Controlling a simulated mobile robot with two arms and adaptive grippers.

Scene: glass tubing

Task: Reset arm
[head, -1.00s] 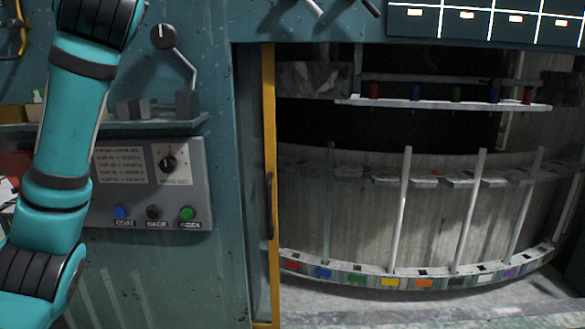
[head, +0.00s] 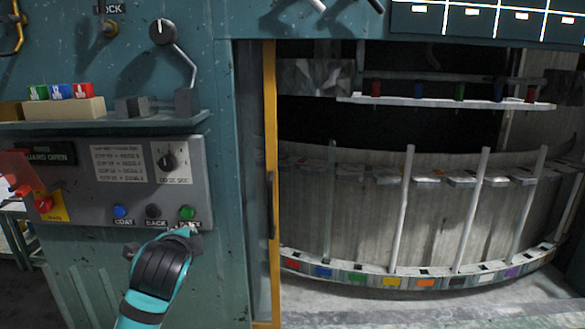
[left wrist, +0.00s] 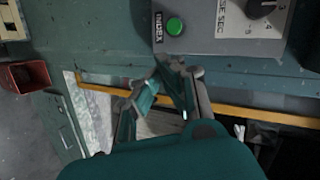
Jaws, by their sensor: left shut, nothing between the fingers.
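My left gripper (left wrist: 168,72) is shut and empty in the left wrist view. Its fingertips are just below the green INDEX button (left wrist: 175,27) on the grey control panel and look apart from it; the exact gap cannot be told. In the head view my left arm comes up from the bottom, and the gripper is mostly hidden behind its wrist, just under the green button (head: 187,213). My right gripper does not show.
The control panel (head: 75,210) also has a blue button (head: 120,211), a black button (head: 153,211) and a dose knob (head: 167,160). A shelf (head: 150,120) juts out above it. A yellow frame edge (head: 269,120) borders the opening with white rods and colored labels at right.

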